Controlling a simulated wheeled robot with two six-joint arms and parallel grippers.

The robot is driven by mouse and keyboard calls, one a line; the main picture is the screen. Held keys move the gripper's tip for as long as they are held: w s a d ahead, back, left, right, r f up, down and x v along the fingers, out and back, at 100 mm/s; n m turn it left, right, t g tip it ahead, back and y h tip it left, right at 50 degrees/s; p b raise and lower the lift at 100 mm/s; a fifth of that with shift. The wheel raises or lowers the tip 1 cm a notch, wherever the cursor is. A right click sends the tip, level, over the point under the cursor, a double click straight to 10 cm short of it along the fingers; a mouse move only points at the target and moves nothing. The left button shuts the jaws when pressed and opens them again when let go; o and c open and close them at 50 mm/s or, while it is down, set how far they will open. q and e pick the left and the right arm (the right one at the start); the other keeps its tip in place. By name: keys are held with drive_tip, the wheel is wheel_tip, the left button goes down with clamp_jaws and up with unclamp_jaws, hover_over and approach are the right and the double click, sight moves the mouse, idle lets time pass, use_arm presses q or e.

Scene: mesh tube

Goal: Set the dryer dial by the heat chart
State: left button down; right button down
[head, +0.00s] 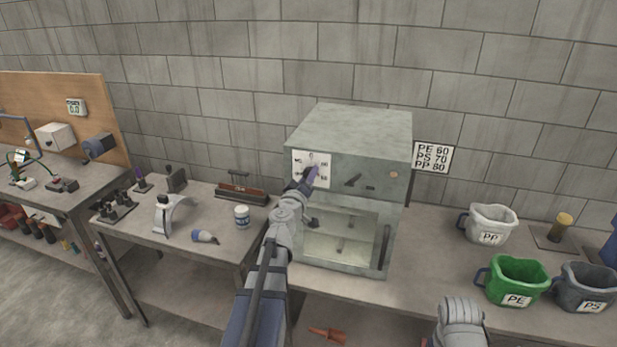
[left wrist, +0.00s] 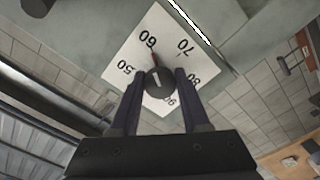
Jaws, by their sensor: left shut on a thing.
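The grey dryer (head: 350,145) stands against the wall, a white dial plate (head: 298,158) at the upper left of its front. In the left wrist view the dial plate (left wrist: 127,60) reads 50 to 90. My left gripper (head: 310,176) is at the dial; in the left wrist view its fingers (left wrist: 157,88) are shut on the dark round knob (left wrist: 156,80). A thin red pointer (left wrist: 153,55) runs from the knob towards the side of the 60 facing 70. The heat chart (head: 433,157) on the wall reads PE 60, PS 70, PP 80. My right gripper is out of view.
A white PP bin (head: 488,222), a green PE bin (head: 515,280) and a grey PS bin (head: 585,285) stand on the bench right of the dryer. A white jar (head: 241,216) and small tools are on the bench to the left.

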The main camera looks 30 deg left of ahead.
use_arm(q)
drive_tip(key=shift+d, duration=0.1)
drive_tip(key=shift+c, duration=1.9)
unclamp_jaws()
drive_tip(key=v, duration=0.7)
drive_tip(key=shift+s, duration=0.4)
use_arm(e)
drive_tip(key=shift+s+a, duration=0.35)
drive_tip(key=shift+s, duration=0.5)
use_arm(q)
drive_tip(key=shift+f, duration=0.1)
drive_tip(key=shift+d, duration=0.1)
